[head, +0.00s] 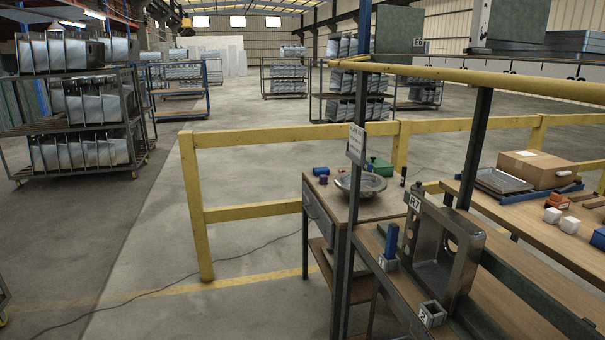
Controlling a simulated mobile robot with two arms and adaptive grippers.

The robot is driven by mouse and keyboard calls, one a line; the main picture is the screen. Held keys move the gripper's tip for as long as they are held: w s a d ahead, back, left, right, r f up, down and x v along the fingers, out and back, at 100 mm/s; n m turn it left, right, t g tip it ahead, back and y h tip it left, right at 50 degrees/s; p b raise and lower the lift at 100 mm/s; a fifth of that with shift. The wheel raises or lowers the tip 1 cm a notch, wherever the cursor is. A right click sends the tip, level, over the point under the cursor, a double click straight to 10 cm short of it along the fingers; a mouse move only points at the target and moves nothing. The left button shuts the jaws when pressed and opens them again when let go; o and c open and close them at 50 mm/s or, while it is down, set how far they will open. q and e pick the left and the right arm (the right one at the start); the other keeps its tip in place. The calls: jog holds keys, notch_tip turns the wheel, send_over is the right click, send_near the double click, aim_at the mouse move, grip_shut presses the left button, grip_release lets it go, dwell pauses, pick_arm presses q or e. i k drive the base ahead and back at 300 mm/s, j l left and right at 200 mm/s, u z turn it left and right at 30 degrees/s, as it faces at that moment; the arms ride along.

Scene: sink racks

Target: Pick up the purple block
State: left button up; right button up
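A small dark purple block (323,180) sits on the top of a small wooden-topped table (378,207), near its left edge. It is small in the picture and its exact shape is hard to tell. A blue object (320,171) lies just behind it, and a round metal bowl or basin (361,184) is to its right. Neither of my grippers is in view.
A dark upright post (350,235) and a metal sink with an R7 label (442,252) stand in front of the table. A blue upright block (391,241) is beside the sink. Yellow railings (250,212) run behind. Open floor lies left.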

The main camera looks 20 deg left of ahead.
aim_at(323, 179)
jog(key=i+j, duration=0.25)
jog(key=j, duration=0.15)
jog(key=i+j, duration=0.2)
jog(key=j, duration=0.2)
jog(key=i+j+u, duration=0.1)
jog(key=i+j, duration=0.15)
jog(key=j, duration=0.15)
jog(key=i+j, duration=0.25)
jog(key=j, duration=0.15)
jog(key=z, duration=0.6)
jog(key=i+j+z, duration=0.6)
jog(key=j+z, duration=0.15)
jog(key=i+j+z, duration=0.1)
jog(key=j+z, duration=0.15)
jog(key=j, duration=0.15)
jog(key=i+j+z, duration=0.2)
jog(key=j, duration=0.15)
jog(key=i+j, duration=0.1)
jog(key=j, duration=0.4)
jog(key=i+j, duration=0.1)
jog(key=j, duration=0.4)
jog(key=i+j+z, duration=0.1)
jog(key=j, duration=0.4)
jog(key=i+j, duration=0.15)
jog(key=j, duration=0.35)
jog(key=j+z, duration=0.1)
jog(key=j, duration=0.4)
jog(key=j+u, duration=0.25)
jog(key=i+j+u, duration=0.1)
jog(key=j+u, duration=0.15)
